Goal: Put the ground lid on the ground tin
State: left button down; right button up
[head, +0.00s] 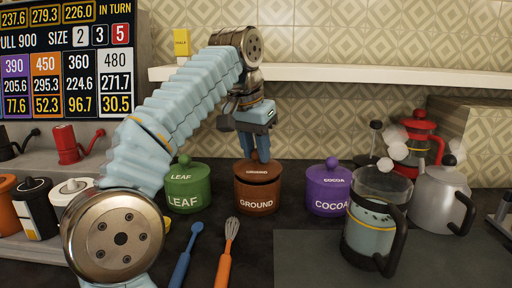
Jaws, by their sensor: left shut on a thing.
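The brown ground tin (256,203) stands upright on the dark counter in the middle of the head view, with GROUND on its front. The brown ground lid (258,177) is directly over the tin's mouth, roughly level. I cannot tell whether it rests on the rim or sits just above it. My left gripper (261,156) points down from above, its blue fingers shut on the lid's knob, which they hide. My right gripper is not in view.
A green lidded leaf tin (187,190) stands left and a purple lidded cocoa tin (328,192) right. A glass press (368,235) and a steel kettle (440,198) stand further right. A blue spoon (186,258) and an orange-handled whisk (227,255) lie in front. A white shelf (370,76) runs behind.

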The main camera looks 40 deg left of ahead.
aim_at(255, 151)
pick_arm(q)
jog(key=shift+f+b, duration=0.55)
jog(key=shift+f, duration=0.25)
jog(key=c, duration=0.8)
grip_release()
jog(key=p+v, duration=0.4)
jog(key=v, duration=0.1)
jog(key=shift+r+p, duration=0.15)
jog(key=shift+p, duration=0.25)
